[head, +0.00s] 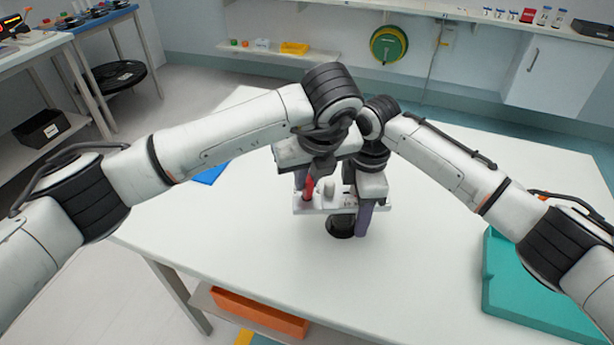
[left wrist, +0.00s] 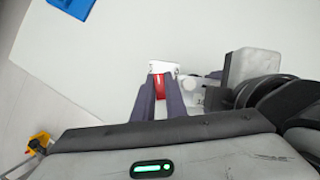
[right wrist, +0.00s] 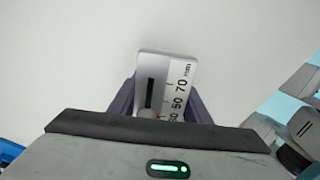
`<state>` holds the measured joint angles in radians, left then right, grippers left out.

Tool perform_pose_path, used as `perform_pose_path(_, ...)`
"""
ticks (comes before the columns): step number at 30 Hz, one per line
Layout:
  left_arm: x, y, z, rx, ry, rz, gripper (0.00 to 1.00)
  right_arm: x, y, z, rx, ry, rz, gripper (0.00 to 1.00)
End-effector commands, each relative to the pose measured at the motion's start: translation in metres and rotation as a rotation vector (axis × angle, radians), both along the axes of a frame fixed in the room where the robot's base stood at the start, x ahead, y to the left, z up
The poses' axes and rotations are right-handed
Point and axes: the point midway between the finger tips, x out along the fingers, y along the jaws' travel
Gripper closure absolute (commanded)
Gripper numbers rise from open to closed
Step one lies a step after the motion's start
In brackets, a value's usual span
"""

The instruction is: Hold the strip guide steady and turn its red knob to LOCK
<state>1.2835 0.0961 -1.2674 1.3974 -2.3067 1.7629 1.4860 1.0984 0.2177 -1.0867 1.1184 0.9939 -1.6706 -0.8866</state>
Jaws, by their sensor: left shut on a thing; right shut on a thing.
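The strip guide (head: 325,207) is a small white plate on a dark round foot (head: 341,228), standing on the white table. Its red knob (head: 308,191) is at the left end. My left gripper (head: 306,187) is shut on the red knob; in the left wrist view the knob (left wrist: 159,87) sits between the dark fingers and shows a white mark. My right gripper (head: 362,212) is shut on the guide's right part. In the right wrist view the fingers flank the plate (right wrist: 174,68), with a slot and a mm scale. I cannot read any LOCK label.
A blue item (head: 211,173) lies on the table behind my left arm. A teal tray-like thing (head: 535,290) lies at the right edge. An orange bin (head: 258,313) is on the shelf below the table. The table around the guide is otherwise clear.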

Motion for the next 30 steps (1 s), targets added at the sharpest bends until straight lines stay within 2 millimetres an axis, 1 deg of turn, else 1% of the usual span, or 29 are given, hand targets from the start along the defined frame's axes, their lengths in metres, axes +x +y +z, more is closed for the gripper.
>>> perform_pose_path(5,0.0,0.0,0.001,-0.001,-0.002,-0.002,1.0,0.0,0.0,0.0,-0.001,0.001,0.0,0.89)
perform_pose_path(6,0.0,0.0,0.001,-0.001,-0.002,-0.002,0.84,0.0,0.0,0.0,-0.001,0.001,0.0,0.89)
perform_pose_path(9,0.0,0.0,0.001,0.0,-0.002,-0.003,0.7,0.0,0.0,0.0,-0.001,0.001,0.0,0.89)
perform_pose_path(17,0.0,0.0,0.001,-0.001,-0.001,-0.003,0.7,0.0,0.0,0.0,0.0,0.001,0.0,0.89)
perform_pose_path(20,-0.001,-0.001,0.006,0.0,-0.002,-0.003,0.7,0.0,0.0,0.0,0.0,0.0,0.0,0.89)
perform_pose_path(23,-0.005,-0.003,0.018,-0.002,-0.005,-0.005,0.7,0.0,0.0,0.0,0.0,0.0,0.0,0.89)
perform_pose_path(30,-0.024,-0.01,0.065,-0.002,-0.006,-0.006,0.7,0.0,0.0,0.0,0.0,0.0,0.0,0.89)
